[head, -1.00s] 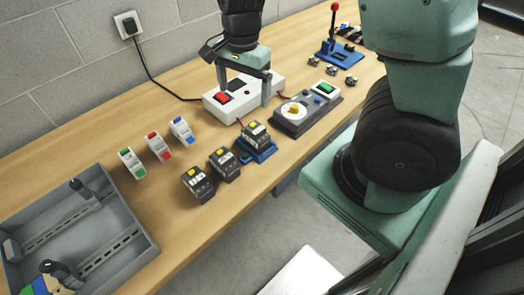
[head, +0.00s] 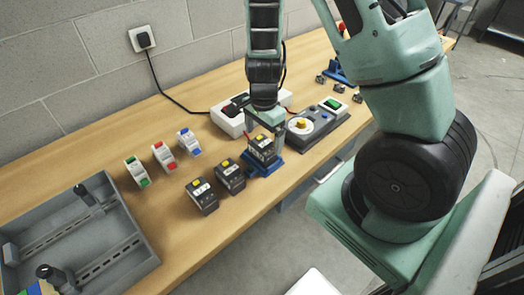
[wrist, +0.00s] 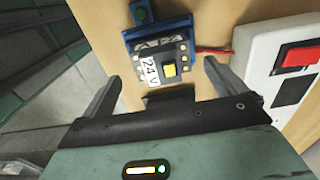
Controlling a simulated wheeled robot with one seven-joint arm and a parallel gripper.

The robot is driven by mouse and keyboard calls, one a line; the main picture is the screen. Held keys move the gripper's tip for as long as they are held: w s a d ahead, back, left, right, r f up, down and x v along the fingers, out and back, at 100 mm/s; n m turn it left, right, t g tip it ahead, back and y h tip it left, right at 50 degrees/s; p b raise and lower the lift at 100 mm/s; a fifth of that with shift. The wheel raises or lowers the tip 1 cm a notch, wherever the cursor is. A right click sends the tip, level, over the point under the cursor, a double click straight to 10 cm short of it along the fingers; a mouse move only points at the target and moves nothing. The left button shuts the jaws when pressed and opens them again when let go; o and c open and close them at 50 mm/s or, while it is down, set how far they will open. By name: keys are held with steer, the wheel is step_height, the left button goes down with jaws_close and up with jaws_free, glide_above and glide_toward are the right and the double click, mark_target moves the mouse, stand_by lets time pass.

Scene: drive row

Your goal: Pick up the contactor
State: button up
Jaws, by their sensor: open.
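A black contactor (head: 263,148) with a yellow button sits in a blue holder (head: 262,166) on the bench. In the wrist view this contactor (wrist: 160,66) shows its yellow button and a white "24 V" label. My gripper (head: 265,136) is open right at it, with one finger on each side in the wrist view and a gap to each. I cannot tell how far the fingertips are above it. Two similar contactors, one in the middle (head: 230,176) and one nearer the front (head: 202,197), stand on the bare wood to the left.
A white power strip (head: 226,118) with a red switch lies behind, and a grey tester (head: 316,124) with a yellow knob and green button stands to the right. Green, red (head: 163,157) and blue breakers stand at left, beside a grey tray (head: 140,240) with rails.

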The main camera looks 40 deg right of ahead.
mark_target(262, 140)
step_height(262, 140, down, 5)
steer(key=shift+w+a+f, duration=0.1)
steer(key=shift+w+a, duration=0.05)
steer(key=c, duration=1.3)
